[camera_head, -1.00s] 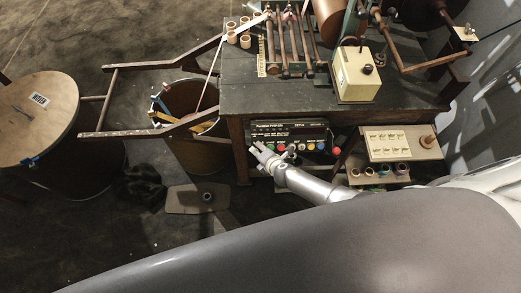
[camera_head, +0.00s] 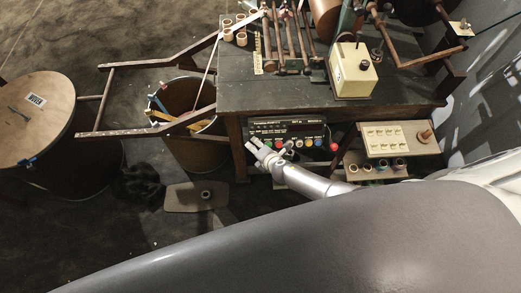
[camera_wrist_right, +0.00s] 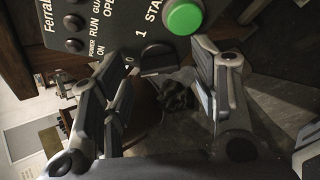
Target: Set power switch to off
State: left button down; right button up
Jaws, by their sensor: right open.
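The dark control box (camera_head: 262,128) with a row of coloured buttons sits under the bench top; it also shows in the right wrist view (camera_wrist_right: 112,42). There, a black rotary knob (camera_wrist_right: 158,58), marked 0 and 1, sits at the panel's edge below a green START button (camera_wrist_right: 184,16); I take it as the power switch. Its exact setting is hard to read. My right gripper (camera_head: 256,147) is at the box's left front. In the wrist view its open fingers (camera_wrist_right: 160,60) stand either side of the knob; contact cannot be told. My left gripper is not in view.
A dark bench (camera_head: 235,97) stands above the box, with a cream machine box (camera_head: 352,72) on it. A bin (camera_head: 205,150) and wooden frame arms (camera_head: 150,62) are to the left. A cream switch panel (camera_head: 397,138) is to the right.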

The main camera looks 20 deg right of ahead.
jog(key=shift+s, duration=0.1)
jog(key=shift+s+d+r, duration=0.2)
jog(key=shift+s+r, duration=0.1)
jog(key=shift+r, duration=0.15)
jog(key=a+v, duration=0.1)
jog(key=v, duration=0.9)
jog(key=shift+s+d+r, duration=0.2)
jog(key=shift+s+d, duration=0.15)
jog(key=shift+d, duration=0.05)
jog(key=s+d+f+m+g+h+b, duration=0.1)
jog(key=s+d+f+m+g+b, duration=0.2)
jog(key=s+f+m, duration=0.6)
jog(key=s+d+f+m+g+h+b, duration=0.15)
jog(key=s+d+f, duration=0.25)
jog(key=f, duration=0.8)
jog(key=s+f+m+g+b, duration=0.1)
jog(key=s+f+m, duration=0.2)
jog(key=s, duration=0.4)
jog(key=s+f+m+g+b, duration=0.1)
jog(key=s+f+m+g, duration=0.1)
jog(key=s+f+m, duration=0.2)
jog(key=s+f+m+g+y+b, duration=0.1)
jog(key=s+f+m, duration=0.3)
jog(key=s, duration=0.6)
jog(key=shift+s+a+f+b, duration=0.25)
jog(key=shift+s+f+b, duration=0.1)
jog(key=shift+b, duration=0.25)
